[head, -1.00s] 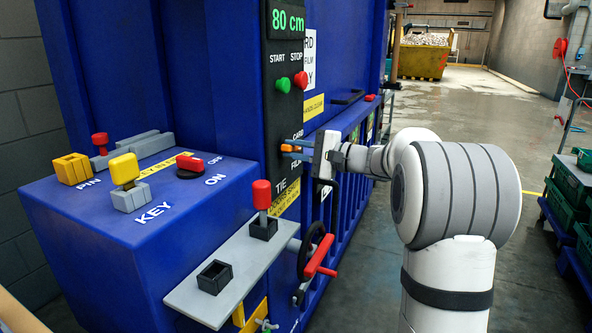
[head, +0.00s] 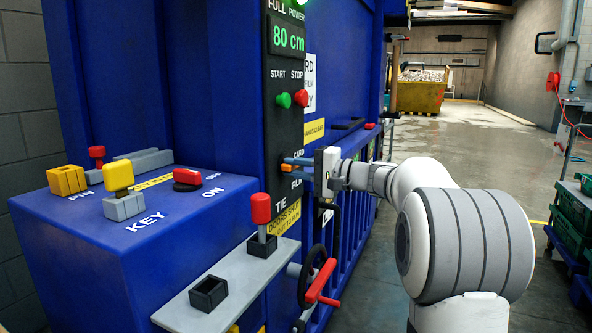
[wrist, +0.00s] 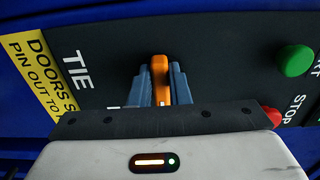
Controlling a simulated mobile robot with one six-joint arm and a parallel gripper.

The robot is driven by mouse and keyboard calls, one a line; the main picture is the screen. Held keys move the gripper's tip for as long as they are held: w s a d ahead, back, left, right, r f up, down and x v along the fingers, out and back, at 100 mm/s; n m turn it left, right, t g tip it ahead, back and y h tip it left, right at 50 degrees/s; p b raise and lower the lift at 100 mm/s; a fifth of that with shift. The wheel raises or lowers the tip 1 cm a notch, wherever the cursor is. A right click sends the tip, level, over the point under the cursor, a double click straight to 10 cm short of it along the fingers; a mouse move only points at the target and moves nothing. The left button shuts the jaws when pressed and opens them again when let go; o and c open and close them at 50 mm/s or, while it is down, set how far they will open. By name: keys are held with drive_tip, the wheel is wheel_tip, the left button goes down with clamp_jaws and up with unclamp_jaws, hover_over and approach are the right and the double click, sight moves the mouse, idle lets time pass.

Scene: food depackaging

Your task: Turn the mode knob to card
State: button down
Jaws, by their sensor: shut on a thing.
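The orange mode knob (head: 287,168) sits on the dark control panel, between the CARD label (head: 299,155) above and the FILM label (head: 297,183) below. My gripper (head: 289,165) is at the knob, its blue fingers closed on either side of it. In the wrist view the orange knob (wrist: 158,72) stands between the two fingers (wrist: 160,88), its bar lying across the panel's height.
Green START (head: 283,100) and red STOP (head: 301,98) buttons are above the knob. Below are a shelf (head: 190,315) with a red-topped lever (head: 261,209) and a handwheel with a red handle (head: 322,283). A blue key box (head: 150,260) stands left.

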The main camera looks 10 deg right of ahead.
drive_tip(key=c, duration=1.4)
unclamp_jaws()
drive_tip(key=shift+o, duration=0.2)
drive_tip(key=p+v, duration=0.1)
drive_tip(key=v, duration=0.6)
drive_tip(key=shift+s+d, duration=0.25)
drive_tip(key=shift+f, duration=0.1)
